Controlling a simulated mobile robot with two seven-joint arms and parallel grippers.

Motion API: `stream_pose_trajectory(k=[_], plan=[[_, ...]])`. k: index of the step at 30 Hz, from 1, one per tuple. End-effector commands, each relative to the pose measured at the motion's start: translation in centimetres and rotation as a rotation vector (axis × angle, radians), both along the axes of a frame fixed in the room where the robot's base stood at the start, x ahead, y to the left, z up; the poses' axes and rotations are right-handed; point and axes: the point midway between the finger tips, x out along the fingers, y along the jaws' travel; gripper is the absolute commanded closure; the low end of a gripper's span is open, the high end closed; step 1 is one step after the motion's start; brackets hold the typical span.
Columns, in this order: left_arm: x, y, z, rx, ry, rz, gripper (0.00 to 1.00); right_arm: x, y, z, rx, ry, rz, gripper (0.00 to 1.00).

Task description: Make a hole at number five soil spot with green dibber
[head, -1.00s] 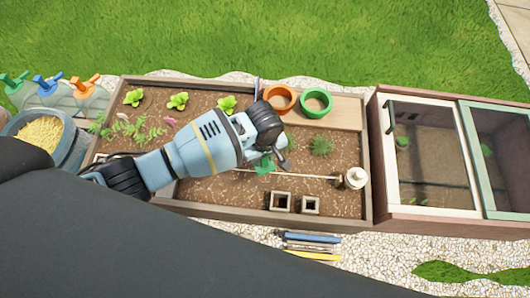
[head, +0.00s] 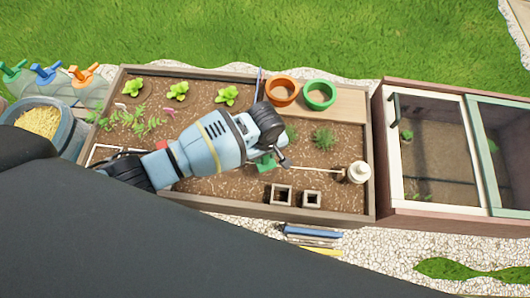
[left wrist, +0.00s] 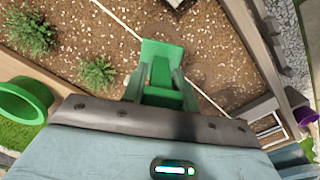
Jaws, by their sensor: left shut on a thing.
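The green dibber (left wrist: 161,62) is in my left gripper (left wrist: 160,85), between its fingers in the left wrist view. It also shows as a small green patch in the head view (head: 264,162), below my left gripper (head: 276,150). The dibber is over the brown soil of the planter bed (head: 235,189); I cannot tell whether its tip touches the soil. No number five mark is readable in either view, and my arm covers part of the bed. My right gripper is not in view.
A pale string (head: 318,170) runs across the soil to a white spool (head: 358,172). Two square pots (head: 281,194) stand near the front edge. Green plants (head: 323,138), orange (head: 282,91) and green rings (head: 319,95) are close by. A cold frame (head: 440,222) is at right.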

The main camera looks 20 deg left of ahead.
Motion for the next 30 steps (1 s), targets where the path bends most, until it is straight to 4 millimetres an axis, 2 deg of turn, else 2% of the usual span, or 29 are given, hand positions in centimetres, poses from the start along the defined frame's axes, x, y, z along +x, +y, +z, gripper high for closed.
stream_pose_trajectory(k=[14, 30], plan=[[0.0, 0.0, -1.1, -0.001, 0.001, 0.001, 0.91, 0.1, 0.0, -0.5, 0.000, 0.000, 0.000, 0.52], [-0.1, 0.0, -2.5, 0.000, 0.001, -0.001, 0.91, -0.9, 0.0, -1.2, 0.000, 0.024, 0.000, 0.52]])
